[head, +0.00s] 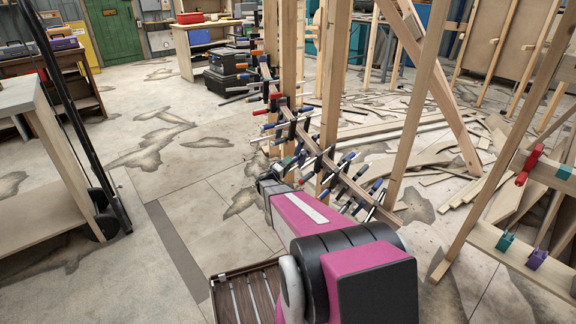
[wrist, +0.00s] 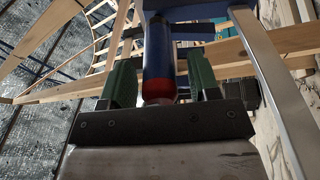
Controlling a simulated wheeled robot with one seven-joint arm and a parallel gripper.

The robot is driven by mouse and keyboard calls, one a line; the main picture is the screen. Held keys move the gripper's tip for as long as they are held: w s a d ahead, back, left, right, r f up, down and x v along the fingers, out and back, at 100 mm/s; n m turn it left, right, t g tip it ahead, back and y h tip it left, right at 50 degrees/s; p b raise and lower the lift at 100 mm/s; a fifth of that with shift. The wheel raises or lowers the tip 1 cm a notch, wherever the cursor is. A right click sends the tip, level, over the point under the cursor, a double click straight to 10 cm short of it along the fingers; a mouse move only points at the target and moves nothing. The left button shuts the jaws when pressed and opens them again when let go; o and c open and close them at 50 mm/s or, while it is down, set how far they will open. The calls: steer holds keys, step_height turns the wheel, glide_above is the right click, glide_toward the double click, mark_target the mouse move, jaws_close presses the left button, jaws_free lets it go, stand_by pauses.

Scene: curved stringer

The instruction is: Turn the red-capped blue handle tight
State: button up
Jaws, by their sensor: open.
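In the wrist view the blue handle (wrist: 158,55) stands upright between the two green fingers of my gripper (wrist: 163,80). Its red cap (wrist: 158,88) is toward my palm. The fingers are open, one on each side of the handle, with a narrow gap visible on each side, wider on the right. In the head view my gripper (head: 275,180) is at the row of clamps along the curved wooden stringer (head: 305,137). The handle cannot be picked out there among the clamps and my gripper.
Wooden posts (head: 332,90) rise through the row of clamps. A silver clamp bar (wrist: 268,85) runs close to the right of my gripper in the wrist view. Loose boards (head: 435,160) lie on the floor at right.

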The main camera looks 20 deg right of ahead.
steer(key=v, duration=1)
steer(key=shift+s+a, duration=0.2)
steer(key=shift+a, duration=0.05)
steer(key=v, duration=0.2)
steer(key=shift+a, duration=0.3)
